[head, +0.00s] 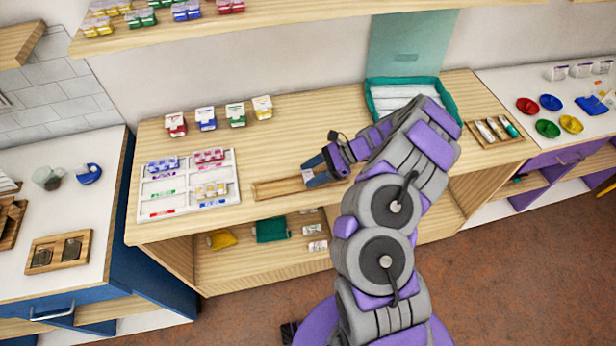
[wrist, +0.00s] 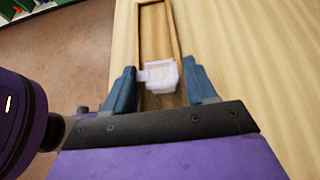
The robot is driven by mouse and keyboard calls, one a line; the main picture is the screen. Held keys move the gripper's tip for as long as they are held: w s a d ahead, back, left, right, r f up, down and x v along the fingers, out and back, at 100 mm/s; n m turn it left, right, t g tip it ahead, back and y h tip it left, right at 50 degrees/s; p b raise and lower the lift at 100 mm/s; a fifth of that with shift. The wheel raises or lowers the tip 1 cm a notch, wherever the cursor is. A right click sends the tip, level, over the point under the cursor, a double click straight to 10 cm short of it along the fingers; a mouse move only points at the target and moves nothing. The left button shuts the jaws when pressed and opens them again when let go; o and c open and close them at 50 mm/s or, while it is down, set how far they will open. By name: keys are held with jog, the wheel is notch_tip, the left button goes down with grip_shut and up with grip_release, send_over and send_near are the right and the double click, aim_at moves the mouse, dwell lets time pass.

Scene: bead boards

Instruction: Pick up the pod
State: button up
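The pod (wrist: 160,76) is a small pale, whitish block with a tab on one side. In the wrist view it lies between the two blue fingers of my gripper (wrist: 162,88). The fingers are apart, with a visible gap to the pod on the right; on the left the tab comes close to the finger, and I cannot tell if they touch. The pod is at the narrow wooden tray (wrist: 143,30). In the head view my gripper (head: 316,173) is over the right part of this tray (head: 262,194), and the pod (head: 307,175) shows only as a small pale patch.
A white sorting board (head: 146,210) with coloured pods stands left on the wooden counter. Several coloured pods (head: 206,118) stand along its back. A teal-rimmed tray (head: 372,100) is at the back right, and a wooden tray with small items (head: 478,142) lies further right.

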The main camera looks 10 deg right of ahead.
jog(key=c, duration=0.7)
jog(key=shift+r, duration=0.1)
jog(key=shift+d+r, duration=0.1)
jog(key=shift+r, duration=0.45)
notch_tip(320, 180, up, 3)
jog(key=shift+w+f+p, duration=0.1)
jog(key=shift+f+p, duration=0.05)
jog(key=shift+p, duration=0.55)
jog(key=s+d+r+p, duration=0.1)
jog(key=s+d+p, duration=0.2)
jog(key=s, duration=1.3)
jog(key=w+a+r+m+t+h, duration=0.1)
jog(key=w+r+m+t, duration=0.2)
jog(key=w+r, duration=0.45)
jog(key=w+a+r+m+t+h, duration=0.15)
jog(key=w+r+m+t, duration=0.25)
jog(key=w, duration=0.7)
jog(key=w+r+m+t+h, duration=0.1)
jog(key=w+r+m+h, duration=0.1)
jog(key=r, duration=0.3)
jog(key=w+a+r+m+t+h+b, duration=0.1)
jog(key=r+m+t+h, duration=0.1)
jog(key=r, duration=0.3)
jog(key=w+a+r+m+t+h, duration=0.1)
jog(key=w+r+m+h, duration=0.1)
jog(key=r, duration=0.3)
jog(key=shift+w+r+m+t+b, duration=0.25)
jog(key=shift+w+m+t+b, duration=0.1)
jog(key=shift+m, duration=0.45)
